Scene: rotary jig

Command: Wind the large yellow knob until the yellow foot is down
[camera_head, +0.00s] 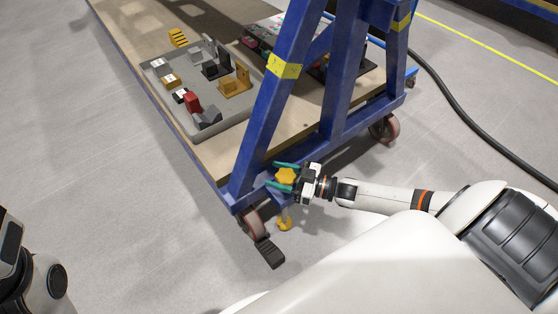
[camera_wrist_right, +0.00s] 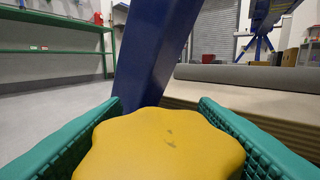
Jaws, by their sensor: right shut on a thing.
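The large yellow knob (camera_head: 287,176) is at the lower corner of the blue frame, above the wheel. It fills the lower middle of the right wrist view (camera_wrist_right: 160,148). My right gripper (camera_head: 284,177) has its green fingers on either side of the knob and is shut on it. The yellow foot (camera_head: 284,223) shows below the knob, close to the floor; I cannot tell whether it touches. My left arm shows only in part at the lower left edge, and its gripper is out of view.
The blue frame (camera_head: 262,130) rises beside the knob. A caster wheel (camera_head: 254,224) with a black pedal (camera_head: 269,252) is left of the foot. A grey tray (camera_head: 222,124) with several parts lies on the wooden deck (camera_head: 284,125). A black cable (camera_head: 455,110) runs across the floor at right.

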